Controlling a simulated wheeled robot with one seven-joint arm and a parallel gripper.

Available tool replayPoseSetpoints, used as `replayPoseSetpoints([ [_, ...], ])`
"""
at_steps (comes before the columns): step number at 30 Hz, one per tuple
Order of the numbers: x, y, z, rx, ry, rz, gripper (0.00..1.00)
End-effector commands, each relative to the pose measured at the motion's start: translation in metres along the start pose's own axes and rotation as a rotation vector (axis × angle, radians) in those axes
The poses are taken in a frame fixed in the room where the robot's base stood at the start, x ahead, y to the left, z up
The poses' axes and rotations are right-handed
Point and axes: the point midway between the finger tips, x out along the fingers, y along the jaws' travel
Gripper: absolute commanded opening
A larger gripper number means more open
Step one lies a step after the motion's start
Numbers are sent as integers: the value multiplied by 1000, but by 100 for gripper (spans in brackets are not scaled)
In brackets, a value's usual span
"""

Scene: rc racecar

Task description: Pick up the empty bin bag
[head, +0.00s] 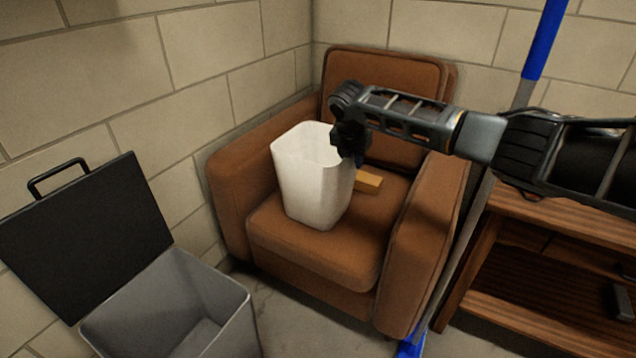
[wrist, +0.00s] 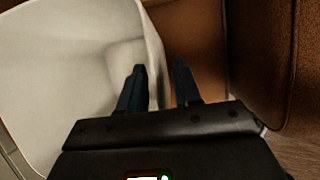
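The empty bin bag (head: 308,190) looks like a white, open-topped, tapered bin. It stands upright on the seat of a brown armchair (head: 310,255). My gripper (head: 352,150) is at its right rim, pointing down. In the wrist view the bag's pale wall (wrist: 60,75) fills the left side. My gripper's two dark fingers (wrist: 160,70) are apart, with the bag's rim edge between them. The left finger is over the bag's inside and the right one is outside it. I cannot tell whether either finger touches the wall.
An orange-yellow block (head: 368,180) lies on the seat right of the bag. A grey bin (head: 185,310) with its black lid (head: 90,235) raised stands at lower left. A wooden shelf (head: 530,320) and a blue-handled pole (head: 545,40) are at right. Block walls close the corner.

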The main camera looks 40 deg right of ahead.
Motion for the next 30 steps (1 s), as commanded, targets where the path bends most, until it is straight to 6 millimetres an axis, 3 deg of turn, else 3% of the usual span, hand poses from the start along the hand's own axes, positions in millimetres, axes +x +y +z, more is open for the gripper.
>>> replayPoseSetpoints([
  [19, 4, 0, -2, 0, 0, 0, 32],
  [30, 4, 0, -2, 0, 0, 0, 0],
])
